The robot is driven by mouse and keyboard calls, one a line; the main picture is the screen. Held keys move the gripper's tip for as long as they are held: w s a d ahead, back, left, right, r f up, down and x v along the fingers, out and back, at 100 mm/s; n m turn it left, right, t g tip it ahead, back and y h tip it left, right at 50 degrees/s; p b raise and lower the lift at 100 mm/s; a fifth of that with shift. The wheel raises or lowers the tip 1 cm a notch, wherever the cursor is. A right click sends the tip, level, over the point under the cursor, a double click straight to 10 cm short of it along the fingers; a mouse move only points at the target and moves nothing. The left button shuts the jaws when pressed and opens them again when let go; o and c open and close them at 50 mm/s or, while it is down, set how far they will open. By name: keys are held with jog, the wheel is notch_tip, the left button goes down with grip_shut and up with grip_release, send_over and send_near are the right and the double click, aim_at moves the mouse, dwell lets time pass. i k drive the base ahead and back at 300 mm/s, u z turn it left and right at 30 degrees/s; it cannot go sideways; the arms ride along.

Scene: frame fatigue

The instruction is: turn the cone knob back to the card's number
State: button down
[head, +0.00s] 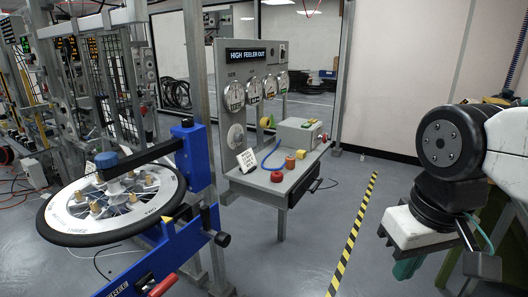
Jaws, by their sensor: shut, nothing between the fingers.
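A bench panel (222,75) stands mid-picture with a lit sign reading "HIGH FEELER OUT" (248,56) and a row of round dials (253,90). A pale round disc (235,137) sits low on the panel. A white card (247,160) leans on the bench below; its writing is too small to read. My gripper (408,267) hangs at the lower right, shut and empty, well apart from bench and wheel.
A spoked wheel (60,232) lies flat in a blue stand (200,155) at left. A yellow-black floor stripe (353,235) crosses open floor between bench and my arm.

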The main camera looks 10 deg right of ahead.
aim_at(239, 137)
jog(key=z, duration=0.4)
jog(key=i, duration=1.15)
jog(key=u, duration=0.3)
